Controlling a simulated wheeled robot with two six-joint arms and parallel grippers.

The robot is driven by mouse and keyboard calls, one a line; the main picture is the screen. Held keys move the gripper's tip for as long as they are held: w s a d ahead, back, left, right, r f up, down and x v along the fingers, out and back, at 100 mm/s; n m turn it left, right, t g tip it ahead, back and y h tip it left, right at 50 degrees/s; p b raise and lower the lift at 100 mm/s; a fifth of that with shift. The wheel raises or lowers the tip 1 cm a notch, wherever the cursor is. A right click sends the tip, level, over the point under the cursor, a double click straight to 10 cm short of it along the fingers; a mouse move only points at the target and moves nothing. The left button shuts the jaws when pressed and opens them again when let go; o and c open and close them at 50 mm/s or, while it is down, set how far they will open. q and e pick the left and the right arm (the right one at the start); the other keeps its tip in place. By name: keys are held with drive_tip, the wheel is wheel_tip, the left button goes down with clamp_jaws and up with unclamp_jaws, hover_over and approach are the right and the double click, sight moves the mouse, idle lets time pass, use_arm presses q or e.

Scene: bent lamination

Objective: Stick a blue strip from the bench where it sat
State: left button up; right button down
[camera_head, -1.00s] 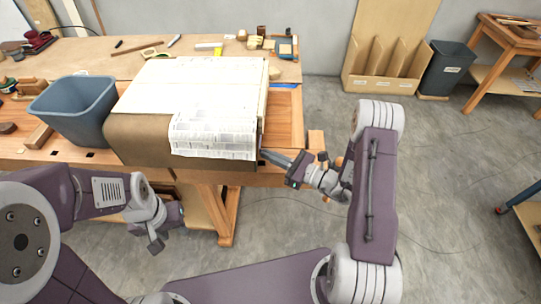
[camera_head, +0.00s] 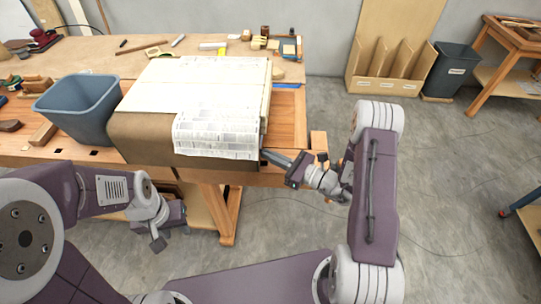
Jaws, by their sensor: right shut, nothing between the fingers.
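A small blue strip (camera_head: 287,86) lies flat on the wooden bench (camera_head: 290,110), at the right edge of the paper-covered stack. The stack is a brown bent form (camera_head: 140,138) with pale sheets and printed newspaper (camera_head: 215,135) draped over its front. My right gripper (camera_head: 266,153) is shut and empty, its tips at the stack's front right corner, well in front of the blue strip. Whether the tips touch the stack is unclear. My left gripper (camera_head: 158,240) hangs in front of the bench, away from the stack; its jaw opening is not clear.
A grey-blue bin (camera_head: 80,108) stands on the bench left of the stack. Small tools and wood blocks (camera_head: 258,42) lie along the back. A dark bin (camera_head: 451,70) and a wooden divider rack (camera_head: 388,75) stand on the floor behind.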

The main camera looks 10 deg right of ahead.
idle(0.4)
drive_tip(key=c, duration=1.6)
unclamp_jaws()
drive_tip(key=shift+c, duration=0.2)
drive_tip(key=shift+s+d, duration=0.35)
drive_tip(key=shift+d, duration=0.75)
drive_tip(key=shift+s+d, duration=0.3)
drive_tip(key=shift+d, duration=0.85)
drive_tip(key=shift+s+d, duration=0.35)
drive_tip(key=shift+d, duration=0.75)
drive_tip(key=shift+a, duration=0.1)
